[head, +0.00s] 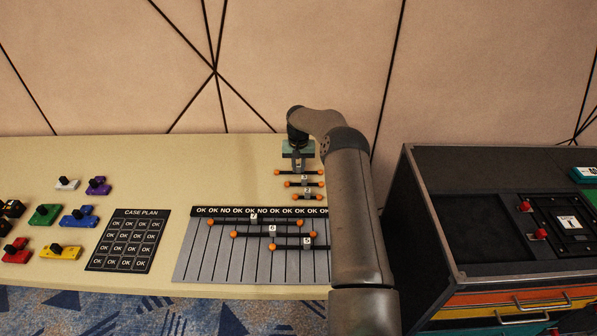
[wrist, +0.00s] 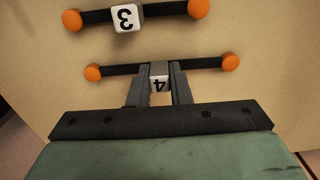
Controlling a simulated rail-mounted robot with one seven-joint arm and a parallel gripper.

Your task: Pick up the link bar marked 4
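The link bar marked 4 is a black bar with orange round ends and a white numbered block in its middle. In the wrist view this block (wrist: 160,84) sits between the two fingers of my gripper (wrist: 160,74), which close in against its sides. The bar's orange ends stick out left and right of the fingers. In the head view my gripper (head: 299,167) is low over this bar (head: 314,172), the farthest of three short bars. I cannot tell whether the bar is clear of the table.
The link bar marked 3 (wrist: 123,18) lies close by, nearer to me. A third bar (head: 308,197) lies beyond it toward the OK/NO board (head: 205,265), which holds bars 7, 6 and 5. The case plan (head: 127,240) and coloured pieces are left; a dark cabinet (head: 430,215) is right.

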